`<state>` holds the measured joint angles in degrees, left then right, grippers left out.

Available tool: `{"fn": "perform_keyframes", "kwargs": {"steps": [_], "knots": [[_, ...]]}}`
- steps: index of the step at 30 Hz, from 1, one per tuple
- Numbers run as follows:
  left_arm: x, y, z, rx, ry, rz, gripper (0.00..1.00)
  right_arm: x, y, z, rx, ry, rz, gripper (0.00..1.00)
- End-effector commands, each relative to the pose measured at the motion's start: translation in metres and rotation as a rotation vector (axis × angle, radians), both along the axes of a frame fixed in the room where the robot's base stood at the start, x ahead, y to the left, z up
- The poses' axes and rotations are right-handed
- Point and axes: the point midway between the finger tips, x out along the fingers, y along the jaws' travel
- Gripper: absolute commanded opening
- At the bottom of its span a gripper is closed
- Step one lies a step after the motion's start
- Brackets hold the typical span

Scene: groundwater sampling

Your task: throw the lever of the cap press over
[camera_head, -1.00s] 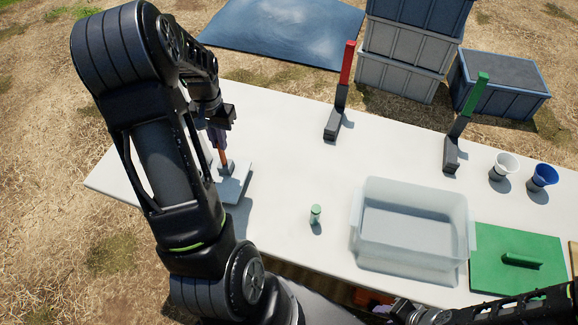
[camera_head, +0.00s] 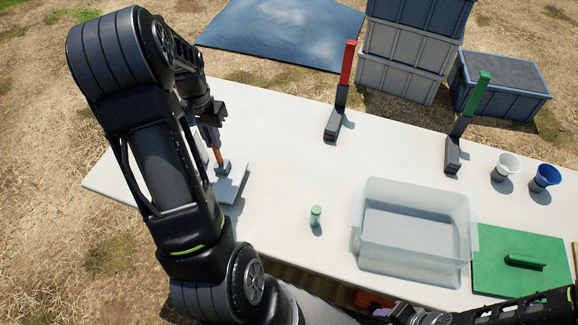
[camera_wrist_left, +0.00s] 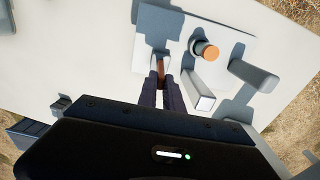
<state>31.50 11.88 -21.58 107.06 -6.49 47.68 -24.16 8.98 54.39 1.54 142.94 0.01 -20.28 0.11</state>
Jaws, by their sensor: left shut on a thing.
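The cap press stands at the left end of the white table, with a pale base plate (camera_head: 232,185). Its orange-brown lever (camera_head: 218,157) rises from a grey block, and the lever also shows in the left wrist view (camera_wrist_left: 161,67). My left gripper (camera_head: 210,138) is shut on the upper part of the lever. In the left wrist view the fingers (camera_wrist_left: 163,80) close around it. Beside them in that view is a grey cylinder with an orange top (camera_wrist_left: 206,49). My left arm hides part of the press in the head view. My right gripper is out of view.
A small green-capped vial (camera_head: 316,215) stands mid-table. The table is clear between press and vial.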

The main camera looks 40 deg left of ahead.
Motion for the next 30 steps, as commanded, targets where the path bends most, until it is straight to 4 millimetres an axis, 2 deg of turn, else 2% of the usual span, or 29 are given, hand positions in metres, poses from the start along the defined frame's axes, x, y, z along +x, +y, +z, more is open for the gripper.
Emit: {"fn": "perform_keyframes", "kwargs": {"steps": [24, 25, 30], "knots": [[-0.0018, 0.0042, 0.0000, -0.014, -0.008, 0.000, 0.00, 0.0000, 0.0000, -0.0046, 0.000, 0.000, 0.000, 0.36], [-0.0019, 0.0041, 0.0000, -0.014, -0.008, 0.000, 0.12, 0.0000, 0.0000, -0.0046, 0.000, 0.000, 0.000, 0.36], [-0.0018, 0.0041, 0.0000, -0.014, -0.008, 0.000, 0.26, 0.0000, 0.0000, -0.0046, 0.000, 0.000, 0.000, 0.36]]}}
